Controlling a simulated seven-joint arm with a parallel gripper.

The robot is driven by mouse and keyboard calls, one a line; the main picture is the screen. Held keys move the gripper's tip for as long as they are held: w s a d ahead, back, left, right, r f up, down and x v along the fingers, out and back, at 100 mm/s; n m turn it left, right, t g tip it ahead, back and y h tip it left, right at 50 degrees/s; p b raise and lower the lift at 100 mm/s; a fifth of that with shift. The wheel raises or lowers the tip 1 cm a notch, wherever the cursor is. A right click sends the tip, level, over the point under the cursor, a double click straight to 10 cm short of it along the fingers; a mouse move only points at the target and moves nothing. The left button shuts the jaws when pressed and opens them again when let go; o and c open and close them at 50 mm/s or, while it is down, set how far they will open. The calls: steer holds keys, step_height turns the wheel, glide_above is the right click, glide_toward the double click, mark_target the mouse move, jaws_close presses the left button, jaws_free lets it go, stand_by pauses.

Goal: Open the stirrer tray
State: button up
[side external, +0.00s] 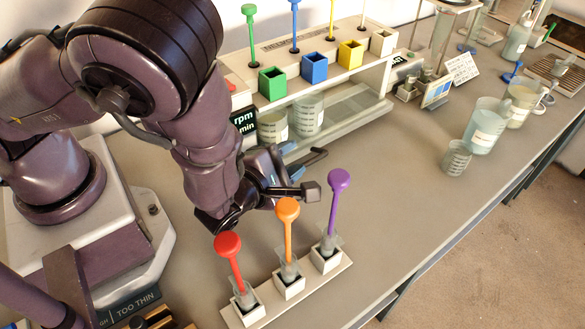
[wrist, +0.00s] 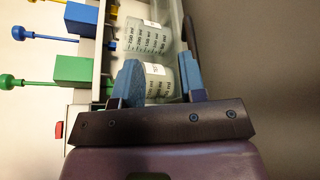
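The stirrer unit (side external: 378,78) is a long white shelf with green, blue, yellow and white blocks and upright stirrer rods. Below it is a pale, see-through tray (side external: 352,118); two beakers (side external: 308,114) stand there near its left end. In the wrist view the tray's pale edge (wrist: 178,28) runs down toward my gripper (wrist: 162,72). My gripper's blue fingers are apart, with a labelled beaker (wrist: 158,78) visible beyond the gap. In the side view my gripper (side external: 316,172) is in front of the tray's left end. I cannot tell whether a finger touches the tray.
A white rack (side external: 335,272) with red, orange and purple stirrers stands close in front of my gripper. Loose beakers (side external: 484,125) stand at the right, with a small display (side external: 437,92) at the unit's right end. The bench in between is clear.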

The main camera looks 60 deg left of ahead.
steer(key=shift+r, duration=1.15)
step_height(320, 180, up, 12)
steer(key=a+n+g+y, duration=0.1)
steer(key=n+g, duration=0.3)
steer(key=n, duration=0.7)
steer(key=w+a+f+n+g+y, duration=0.1)
steer(key=n+g, duration=0.4)
steer(key=n, duration=0.6)
steer(key=w+a+n+g+y, duration=0.1)
steer(key=n+g, duration=0.3)
steer(key=n, duration=0.7)
steer(key=shift+w+a+f+n+g, duration=0.1)
steer(key=shift+w+a+n+g, duration=0.1)
steer(key=shift+a, duration=0.25)
steer(key=shift+w+a+f+n+g, duration=0.1)
steer(key=shift+a+n+g, duration=0.1)
steer(key=shift+a, duration=0.2)
steer(key=n+h, duration=0.5)
steer(key=n, duration=0.4)
glide_above(311, 160)
steer(key=d, duration=0.2)
steer(key=shift+n+g+h, duration=0.4)
steer(key=shift+n+h, duration=0.1)
steer(key=f, duration=0.5)
steer(key=a+f, duration=0.1)
steer(key=f, duration=1)
steer(key=shift+a+f, duration=0.35)
